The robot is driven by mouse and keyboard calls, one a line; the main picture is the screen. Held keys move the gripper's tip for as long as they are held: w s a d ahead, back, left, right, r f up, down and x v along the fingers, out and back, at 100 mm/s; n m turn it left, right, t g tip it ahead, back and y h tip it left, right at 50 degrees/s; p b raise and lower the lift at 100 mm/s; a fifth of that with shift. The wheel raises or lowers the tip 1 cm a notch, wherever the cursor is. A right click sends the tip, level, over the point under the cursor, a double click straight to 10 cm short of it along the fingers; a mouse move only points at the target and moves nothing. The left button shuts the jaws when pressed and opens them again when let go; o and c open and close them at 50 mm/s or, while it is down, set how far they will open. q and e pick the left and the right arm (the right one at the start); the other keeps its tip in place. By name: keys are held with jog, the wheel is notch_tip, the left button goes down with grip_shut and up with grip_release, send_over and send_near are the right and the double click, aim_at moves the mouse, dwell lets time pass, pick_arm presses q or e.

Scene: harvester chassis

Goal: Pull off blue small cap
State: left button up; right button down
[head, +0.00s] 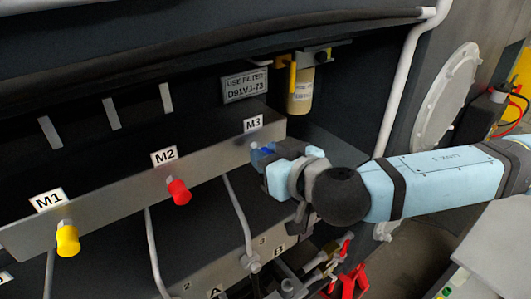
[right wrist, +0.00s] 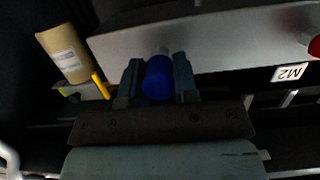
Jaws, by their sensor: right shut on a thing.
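The blue small cap (head: 262,156) is at the M3 port, at the right end of the metal manifold bar (head: 120,193). In the right wrist view the blue cap (right wrist: 159,77) sits between the two fingers, in front of the silver fitting on the bar. My right gripper (head: 268,160) is shut on the cap, and its fingers (right wrist: 158,80) touch it on both sides. In the head view the gripper partly hides the cap. I cannot tell whether the cap is still seated on its fitting. My left gripper is not in view.
A red cap (head: 179,192) is at M2 and a yellow cap (head: 67,240) at M1. Grey pipes run below the bar. A white pipe (head: 403,75) stands to the right.

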jog(key=shift+f+v, duration=0.15)
jog(key=shift+v, duration=0.6)
jog(key=shift+f+v, duration=0.15)
jog(key=shift+v, duration=0.65)
